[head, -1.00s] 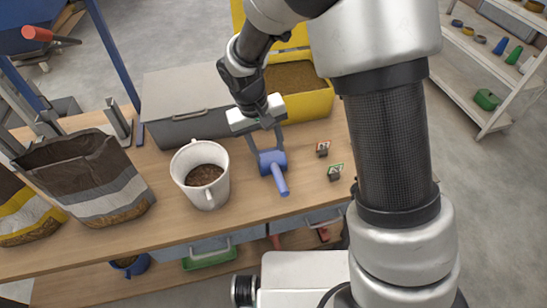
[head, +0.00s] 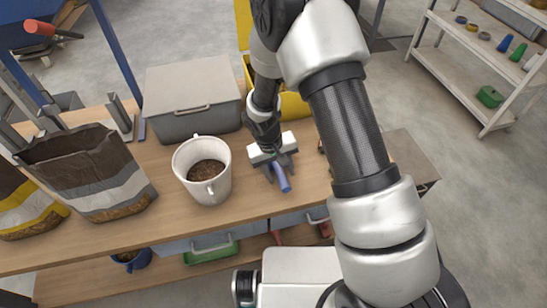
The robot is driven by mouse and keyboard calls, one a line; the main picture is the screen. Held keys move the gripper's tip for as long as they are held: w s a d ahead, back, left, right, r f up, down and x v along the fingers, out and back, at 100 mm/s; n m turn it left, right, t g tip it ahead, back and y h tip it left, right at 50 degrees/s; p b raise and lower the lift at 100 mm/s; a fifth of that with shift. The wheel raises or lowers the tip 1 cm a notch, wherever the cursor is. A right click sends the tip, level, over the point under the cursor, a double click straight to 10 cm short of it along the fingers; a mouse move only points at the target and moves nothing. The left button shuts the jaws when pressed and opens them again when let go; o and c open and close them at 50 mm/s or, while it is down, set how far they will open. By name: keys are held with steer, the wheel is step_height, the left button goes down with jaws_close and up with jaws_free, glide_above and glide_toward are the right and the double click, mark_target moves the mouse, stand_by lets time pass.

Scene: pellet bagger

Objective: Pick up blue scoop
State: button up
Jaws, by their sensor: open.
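The blue scoop (head: 283,181) lies on the wooden bench, to the right of the white bucket. Only its handle shows clearly; its bowl is mostly hidden under my gripper. My gripper (head: 273,172) points down over the scoop with its fingers apart, low and close to it. I cannot tell whether the fingers touch the scoop.
A white bucket (head: 221,189) of brown pellets stands just left of my gripper. Behind it is a grey lidded box (head: 190,85), and a yellow bin (head: 292,106) is partly hidden by my arm. Open sacks (head: 88,170) stand at the left. The bench front is clear.

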steer(key=shift+f, duration=0.15)
jaws_close()
